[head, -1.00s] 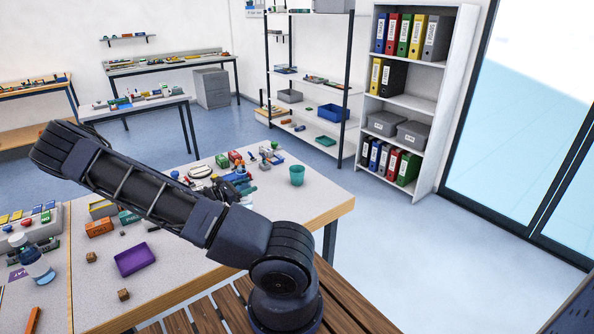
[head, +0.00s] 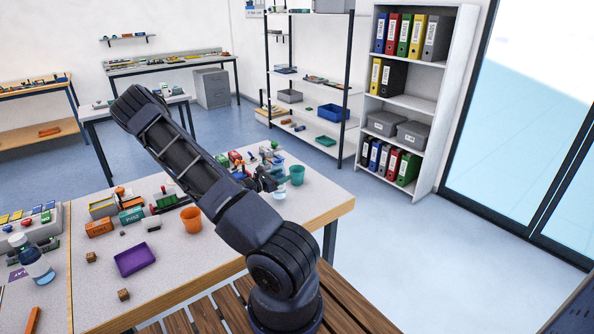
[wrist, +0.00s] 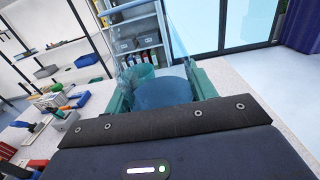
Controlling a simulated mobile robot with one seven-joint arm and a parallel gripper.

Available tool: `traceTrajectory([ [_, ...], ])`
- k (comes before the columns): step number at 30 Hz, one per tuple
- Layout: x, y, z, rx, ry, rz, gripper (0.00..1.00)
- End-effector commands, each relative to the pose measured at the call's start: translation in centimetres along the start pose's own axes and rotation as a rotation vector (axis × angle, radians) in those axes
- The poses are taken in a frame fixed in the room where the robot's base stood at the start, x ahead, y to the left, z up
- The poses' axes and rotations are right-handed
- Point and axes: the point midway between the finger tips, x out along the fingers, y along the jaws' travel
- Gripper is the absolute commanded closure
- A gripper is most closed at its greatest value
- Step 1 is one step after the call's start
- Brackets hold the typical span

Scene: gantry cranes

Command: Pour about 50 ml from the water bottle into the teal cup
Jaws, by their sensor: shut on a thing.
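The teal cup (head: 297,176) stands near the right end of the table, and it also shows just beyond my fingers in the wrist view (wrist: 139,71). My gripper (head: 268,182) is beside the cup, on its left. It is shut on a see-through bluish vessel (wrist: 163,94), which looks like the water bottle. A pale part of it (head: 279,194) shows below the gripper in the head view. Its mouth, its tilt and the water level are unclear. I cannot tell whether it touches the cup, or whether water flows.
An orange cup (head: 191,219) and a purple tray (head: 134,259) stand on the table. Several small coloured things crowd the table behind my gripper. The front right of the table is clear.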

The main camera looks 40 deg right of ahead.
Motion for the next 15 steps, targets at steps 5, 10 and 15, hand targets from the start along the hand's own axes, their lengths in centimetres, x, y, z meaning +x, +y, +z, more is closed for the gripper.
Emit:
traceTrajectory([
  [5, 3.1, -0.8, -0.3, 0.000, 0.001, 0.005, 0.73],
  [10, 5.9, -1.6, -0.6, -0.001, 0.000, 0.015, 0.73],
  [15, 8.7, -2.5, -0.9, 0.000, 0.000, 0.025, 0.73],
])
